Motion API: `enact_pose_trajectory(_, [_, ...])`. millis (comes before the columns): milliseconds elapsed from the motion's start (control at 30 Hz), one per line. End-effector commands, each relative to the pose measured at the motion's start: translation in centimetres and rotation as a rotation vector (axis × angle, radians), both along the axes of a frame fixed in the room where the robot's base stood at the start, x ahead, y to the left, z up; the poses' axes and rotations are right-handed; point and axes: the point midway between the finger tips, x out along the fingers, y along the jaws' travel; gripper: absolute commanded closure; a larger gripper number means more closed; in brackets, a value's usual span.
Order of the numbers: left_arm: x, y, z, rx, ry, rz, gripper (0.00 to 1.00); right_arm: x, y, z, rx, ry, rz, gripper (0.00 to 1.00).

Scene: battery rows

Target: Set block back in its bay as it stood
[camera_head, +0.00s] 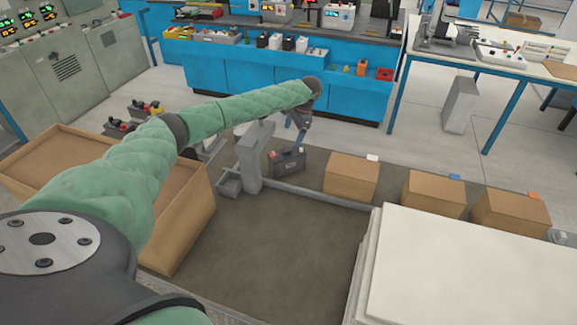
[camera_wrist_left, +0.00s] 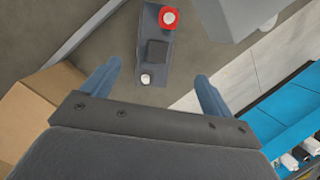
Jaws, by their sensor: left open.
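A dark grey block (camera_head: 287,162) with a red cap and a white cap on top stands upright on the dark floor mat, just right of a grey post. My left gripper (camera_head: 297,128) is above it, pointing down, open and empty. In the left wrist view the block (camera_wrist_left: 157,75) lies between and beyond the two blue fingers of the left gripper (camera_wrist_left: 158,71), its red cap at the far end and white cap at the near end. I cannot tell which place is its bay. My right gripper is not in view.
A grey post (camera_head: 252,160) stands close left of the block. Cardboard boxes (camera_head: 351,177) with coloured tags line the rail to the right. An open carton (camera_head: 185,225) is at left, a white slab (camera_head: 470,270) at front right. The mat between (camera_head: 285,235) is clear.

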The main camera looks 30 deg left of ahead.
Motion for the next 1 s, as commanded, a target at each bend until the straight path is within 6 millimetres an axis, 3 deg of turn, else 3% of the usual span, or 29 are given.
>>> enact_pose_trajectory(33, [0.0, 0.0, -1.1, 0.0, 0.0, 0.0, 0.14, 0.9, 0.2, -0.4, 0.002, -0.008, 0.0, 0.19])
enact_pose_trajectory(133, [0.0, 0.0, -1.8, 0.0, 0.0, 0.0, 0.14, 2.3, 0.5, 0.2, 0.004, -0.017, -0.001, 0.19])
enact_pose_trajectory(333, [-0.1, 0.2, -2.5, 0.0, 0.002, 0.001, 0.14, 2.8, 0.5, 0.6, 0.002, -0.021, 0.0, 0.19])
enact_pose_trajectory(667, [-0.5, 0.7, -4.7, 0.0, 0.001, 0.0, 0.14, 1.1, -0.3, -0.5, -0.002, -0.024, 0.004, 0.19])
enact_pose_trajectory(1000, [-1.2, 1.3, -7.6, 0.0, 0.001, 0.0, 0.14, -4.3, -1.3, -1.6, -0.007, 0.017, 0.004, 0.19])
